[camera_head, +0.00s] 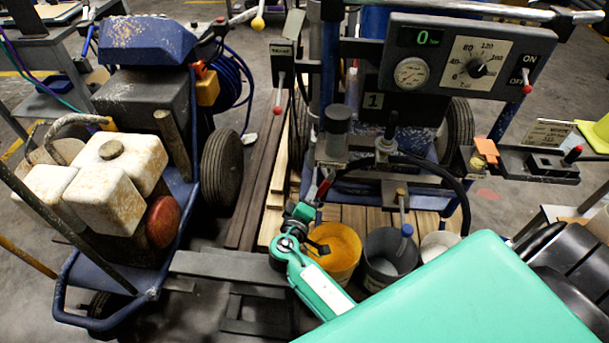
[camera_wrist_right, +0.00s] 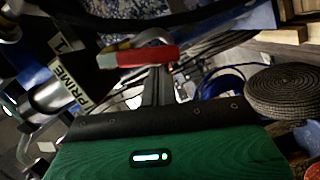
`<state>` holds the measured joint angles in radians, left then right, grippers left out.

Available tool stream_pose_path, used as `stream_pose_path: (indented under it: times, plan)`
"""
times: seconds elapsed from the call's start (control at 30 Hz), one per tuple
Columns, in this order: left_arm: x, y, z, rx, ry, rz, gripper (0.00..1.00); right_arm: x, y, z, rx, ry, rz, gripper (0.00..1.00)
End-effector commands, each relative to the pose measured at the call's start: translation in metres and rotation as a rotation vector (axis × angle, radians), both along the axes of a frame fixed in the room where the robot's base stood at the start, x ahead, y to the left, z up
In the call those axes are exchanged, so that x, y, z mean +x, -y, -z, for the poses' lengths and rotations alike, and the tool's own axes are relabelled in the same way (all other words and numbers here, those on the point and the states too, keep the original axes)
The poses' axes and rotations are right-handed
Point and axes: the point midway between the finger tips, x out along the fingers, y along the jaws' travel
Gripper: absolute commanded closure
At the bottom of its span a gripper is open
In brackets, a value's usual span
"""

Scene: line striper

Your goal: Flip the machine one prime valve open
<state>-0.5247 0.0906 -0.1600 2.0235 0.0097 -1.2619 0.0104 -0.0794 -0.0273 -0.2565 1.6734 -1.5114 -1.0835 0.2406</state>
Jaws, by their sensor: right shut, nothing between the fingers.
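The prime valve's red lever (camera_wrist_right: 140,57) lies nearly level across the upper middle of the right wrist view. A tag reading PRIME 1 (camera_wrist_right: 68,72) is left of it. In the head view the red lever (camera_head: 325,187) shows small, at the lower left of the machine marked 1 (camera_head: 373,101). My right gripper (camera_wrist_right: 159,74) is shut and empty, its dark fingertips just below the lever in the wrist view. I cannot tell whether they touch it. The gripper also shows in the head view (camera_head: 309,207), partly hidden by its own wrist. My left gripper is not in view.
A yellow bucket (camera_head: 337,250) and a dark bucket (camera_head: 391,256) stand below the valve area. A black hose (camera_head: 430,163) arches to the right. A blue cart with stained white jugs (camera_head: 115,185) stands at the left.

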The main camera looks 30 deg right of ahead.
Motion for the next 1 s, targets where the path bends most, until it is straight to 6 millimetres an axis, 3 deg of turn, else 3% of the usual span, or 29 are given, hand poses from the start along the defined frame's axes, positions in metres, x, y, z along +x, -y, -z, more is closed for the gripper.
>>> stream_pose_path:
  times: [0.33,1.0]
  plan:
    - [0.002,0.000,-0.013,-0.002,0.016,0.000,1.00,-0.009,0.014,0.012,-0.210,-0.141,0.001,1.00]
    - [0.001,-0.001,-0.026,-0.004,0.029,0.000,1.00,-0.014,0.020,0.015,-0.202,-0.137,0.001,1.00]
